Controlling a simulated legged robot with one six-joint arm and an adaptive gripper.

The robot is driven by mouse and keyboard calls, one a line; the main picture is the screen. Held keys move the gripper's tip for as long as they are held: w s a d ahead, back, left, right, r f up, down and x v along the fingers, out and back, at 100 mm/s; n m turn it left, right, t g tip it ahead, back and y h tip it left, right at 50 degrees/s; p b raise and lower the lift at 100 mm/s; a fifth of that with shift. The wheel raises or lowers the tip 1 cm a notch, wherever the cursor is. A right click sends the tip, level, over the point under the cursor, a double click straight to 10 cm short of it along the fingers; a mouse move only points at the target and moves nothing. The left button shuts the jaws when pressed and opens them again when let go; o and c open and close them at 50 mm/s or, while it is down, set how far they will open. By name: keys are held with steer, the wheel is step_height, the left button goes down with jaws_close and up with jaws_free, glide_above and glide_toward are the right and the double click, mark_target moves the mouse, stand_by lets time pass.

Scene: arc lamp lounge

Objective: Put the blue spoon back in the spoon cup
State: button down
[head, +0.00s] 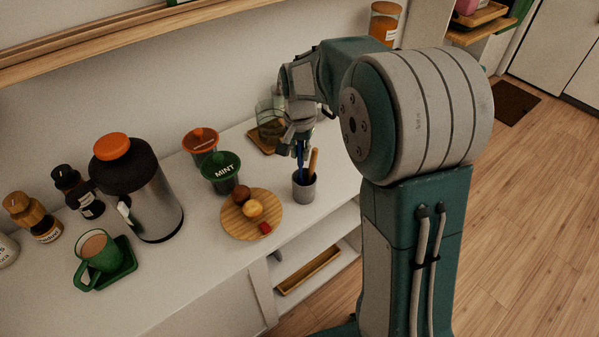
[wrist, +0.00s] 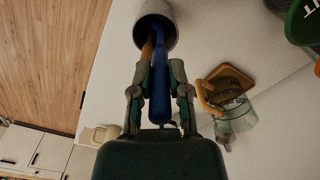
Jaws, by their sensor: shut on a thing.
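The blue spoon (head: 300,164) is held in my gripper (head: 299,146), which is shut on its handle. In the wrist view the blue spoon (wrist: 160,80) runs between the fingers of my gripper (wrist: 158,88) toward the spoon cup. The grey spoon cup (head: 303,188) stands upright near the counter's front edge and shows at the top of the wrist view (wrist: 155,12). The spoon's far end reaches into the cup's mouth; how deep it sits is hidden. A wooden utensil (head: 313,163) leans in the same cup beside the blue spoon.
A round wooden board (head: 233,226) with small sweets lies left of the cup. The counter edge is close by.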

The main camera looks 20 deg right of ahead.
mark_target(300, 166)
steer(key=shift+f, duration=2.7)
steer(key=c, duration=0.6)
jaws_free()
